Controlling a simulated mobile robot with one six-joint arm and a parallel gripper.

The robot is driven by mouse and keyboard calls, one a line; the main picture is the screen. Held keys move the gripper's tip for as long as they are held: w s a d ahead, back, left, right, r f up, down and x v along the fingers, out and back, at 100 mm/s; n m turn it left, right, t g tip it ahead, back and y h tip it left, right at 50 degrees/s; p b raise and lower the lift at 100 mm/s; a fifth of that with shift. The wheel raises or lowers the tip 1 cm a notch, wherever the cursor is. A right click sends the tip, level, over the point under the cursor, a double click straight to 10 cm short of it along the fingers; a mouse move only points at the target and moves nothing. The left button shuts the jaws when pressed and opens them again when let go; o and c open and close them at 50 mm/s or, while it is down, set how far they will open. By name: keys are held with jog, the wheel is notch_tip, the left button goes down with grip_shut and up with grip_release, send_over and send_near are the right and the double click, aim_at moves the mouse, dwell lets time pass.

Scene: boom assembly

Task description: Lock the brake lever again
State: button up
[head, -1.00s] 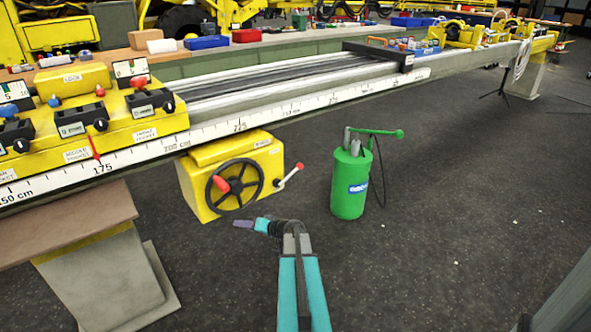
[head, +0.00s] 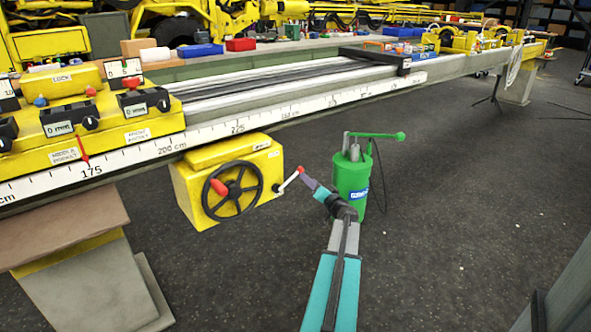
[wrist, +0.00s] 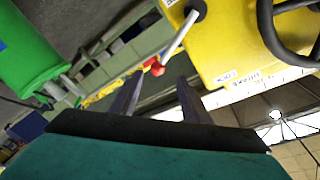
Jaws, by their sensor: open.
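The brake lever (head: 289,181) is a thin pale rod with a red tip, on the right side of a yellow winch box (head: 190,196). It slants up and to the right. My gripper (head: 309,182) is open, with its fingertips close to the red tip in the head view. In the wrist view the lever (wrist: 180,36) comes down from the yellow box (wrist: 222,50), and its red tip lies between and just beyond my two fingers (wrist: 158,88). I cannot tell whether they touch. Nothing is held.
A black handwheel (head: 233,191) with a red knob is on the box's front. A green pump canister (head: 351,182) stands just behind and right of my gripper. The long scaled rail (head: 237,128) runs above the box.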

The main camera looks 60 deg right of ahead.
jog(key=shift+d, duration=0.15)
jog(key=b+x, duration=0.1)
jog(key=x, duration=1.2)
jog(key=shift+w, duration=0.25)
jog(key=shift+d+f, duration=0.1)
jog(key=shift+d, duration=0.05)
jog(key=shift+c, duration=0.3)
grip_shut()
